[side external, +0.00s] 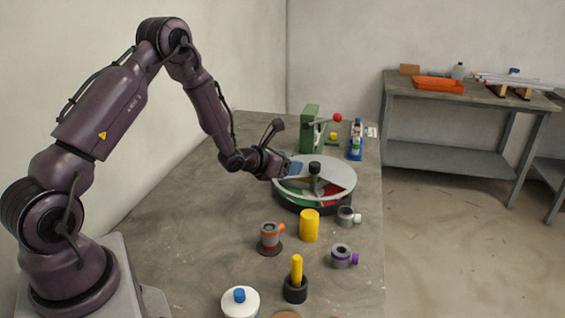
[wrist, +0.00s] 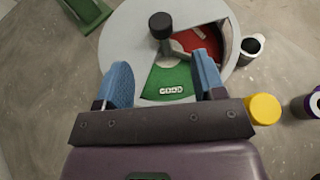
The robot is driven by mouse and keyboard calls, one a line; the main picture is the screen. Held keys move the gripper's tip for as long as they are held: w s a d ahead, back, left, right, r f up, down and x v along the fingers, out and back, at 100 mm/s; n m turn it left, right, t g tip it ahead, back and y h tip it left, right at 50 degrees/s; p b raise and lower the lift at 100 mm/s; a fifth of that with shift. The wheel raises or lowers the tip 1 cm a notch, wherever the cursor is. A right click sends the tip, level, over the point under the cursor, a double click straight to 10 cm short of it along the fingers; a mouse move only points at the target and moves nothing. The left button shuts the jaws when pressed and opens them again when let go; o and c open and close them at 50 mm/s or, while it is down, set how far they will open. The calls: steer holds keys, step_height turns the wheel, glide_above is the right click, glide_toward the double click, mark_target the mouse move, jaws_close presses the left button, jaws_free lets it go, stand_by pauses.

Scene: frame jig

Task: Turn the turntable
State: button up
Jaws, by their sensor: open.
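The turntable (side external: 338,174) is a round grey disc on a dark base in the middle of the bench. It also fills the top of the wrist view (wrist: 125,35). A cut-out in its top shows a green sector (wrist: 168,80) with a small white label and a red sector (wrist: 200,42). A black knob (side external: 314,167) stands upright on it; the knob also shows in the wrist view (wrist: 160,26). My gripper (side external: 293,168) is open, with blue fingers, over the disc's near-left part. In the wrist view the knob lies beyond the fingertips, apart from them.
A yellow cylinder (side external: 310,226), an orange-grey fitting (side external: 269,236) and two grey ring parts (side external: 347,217) (side external: 342,257) stand in front of the turntable. A yellow peg in a black holder (side external: 296,280) is nearer. A green stand (side external: 311,128) is behind. The bench's left side is clear.

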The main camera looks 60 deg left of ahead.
steer(key=shift+s+d+r, duration=0.1)
steer(key=shift+s+r, duration=0.2)
steer(key=shift+s, duration=0.35)
